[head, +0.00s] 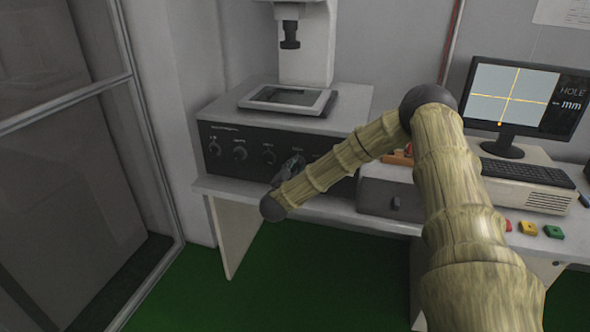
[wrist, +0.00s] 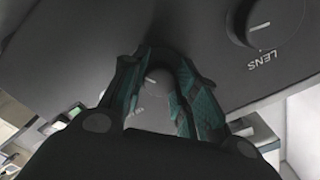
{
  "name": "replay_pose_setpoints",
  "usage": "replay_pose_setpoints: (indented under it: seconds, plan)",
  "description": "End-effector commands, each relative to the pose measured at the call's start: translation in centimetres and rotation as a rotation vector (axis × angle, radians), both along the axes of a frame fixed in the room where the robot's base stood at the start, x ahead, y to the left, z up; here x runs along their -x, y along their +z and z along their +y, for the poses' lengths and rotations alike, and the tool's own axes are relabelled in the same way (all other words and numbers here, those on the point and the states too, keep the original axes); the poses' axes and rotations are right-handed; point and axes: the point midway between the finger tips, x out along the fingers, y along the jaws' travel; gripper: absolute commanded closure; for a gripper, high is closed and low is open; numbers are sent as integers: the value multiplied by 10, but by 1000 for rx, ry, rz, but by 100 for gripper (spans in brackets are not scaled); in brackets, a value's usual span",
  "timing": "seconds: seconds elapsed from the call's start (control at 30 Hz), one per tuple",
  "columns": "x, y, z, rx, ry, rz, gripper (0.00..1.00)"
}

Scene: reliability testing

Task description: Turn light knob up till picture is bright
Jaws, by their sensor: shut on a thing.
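The measuring machine's black front panel (head: 228,170) carries a row of dark knobs. My gripper (head: 290,168) is at this panel, right of the third knob from the left. In the wrist view, my gripper's fingers (wrist: 160,92) are shut around a small dark knob (wrist: 155,82) with a pale mark. Its label is hidden, so I cannot read whether it is the light knob. A larger knob marked LENS (wrist: 264,22) stands clear of the fingers. The monitor (head: 510,100) shows a pale grey-blue picture with yellow cross lines and the words HOLE and mm.
The machine's stage (head: 288,100) sits above the panel, under the lens column (head: 305,45). A keyboard (head: 525,172) lies below the monitor. Coloured blocks (head: 527,228) sit on the table's front right. A glass partition (head: 60,120) stands at the left.

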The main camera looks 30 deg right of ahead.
Motion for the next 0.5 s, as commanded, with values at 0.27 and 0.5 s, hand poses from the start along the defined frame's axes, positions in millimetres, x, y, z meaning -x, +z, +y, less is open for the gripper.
replay_pose_setpoints:
  seconds: [0.27,0.5]
  plan:
    - [1,-1,0,0,-1,3,49]
    - [0,-1,1,0,0,2,49]
